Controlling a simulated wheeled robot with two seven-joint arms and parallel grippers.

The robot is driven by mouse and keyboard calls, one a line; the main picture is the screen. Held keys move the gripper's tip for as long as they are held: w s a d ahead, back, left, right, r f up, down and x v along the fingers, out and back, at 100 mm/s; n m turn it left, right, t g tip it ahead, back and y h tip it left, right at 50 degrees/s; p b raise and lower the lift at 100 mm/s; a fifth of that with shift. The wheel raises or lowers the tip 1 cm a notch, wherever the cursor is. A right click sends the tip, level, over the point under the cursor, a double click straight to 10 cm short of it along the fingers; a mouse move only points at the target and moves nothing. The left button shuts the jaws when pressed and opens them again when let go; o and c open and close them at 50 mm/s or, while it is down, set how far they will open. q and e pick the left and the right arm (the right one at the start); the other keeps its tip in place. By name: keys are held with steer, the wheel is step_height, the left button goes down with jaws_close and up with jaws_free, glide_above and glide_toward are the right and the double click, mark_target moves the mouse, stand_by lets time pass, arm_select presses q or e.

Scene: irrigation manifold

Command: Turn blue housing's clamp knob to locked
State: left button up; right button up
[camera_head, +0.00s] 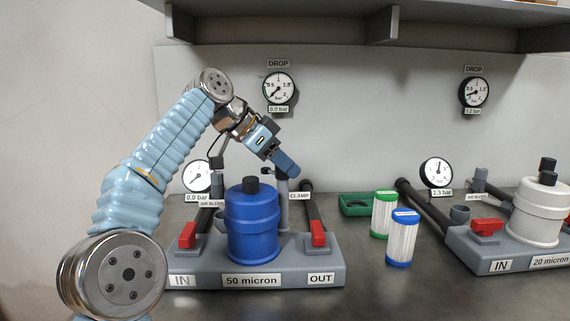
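The blue housing (253,222) stands upright on a grey base labelled "50 micron", with a dark cap on top. Behind its right side is a grey clamp post (283,209), next to the "CLAMP" label (299,196). My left gripper (288,167) reaches down to the right, with its fingertips at the top of this post. The fingers cover the clamp knob, so its setting is hidden. I cannot tell whether the fingers touch it or how far apart they are. My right gripper is not in view.
Red-handled valves (187,235) and (318,233) flank the blue housing. Green-ended (383,215) and blue-ended (402,238) filter cartridges stand to its right, near a green tray (354,211). A white housing (541,211) stands at far right. A shelf (350,22) overhangs the back.

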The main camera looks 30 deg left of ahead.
arm_select(q)
steer(key=c, duration=0.4)
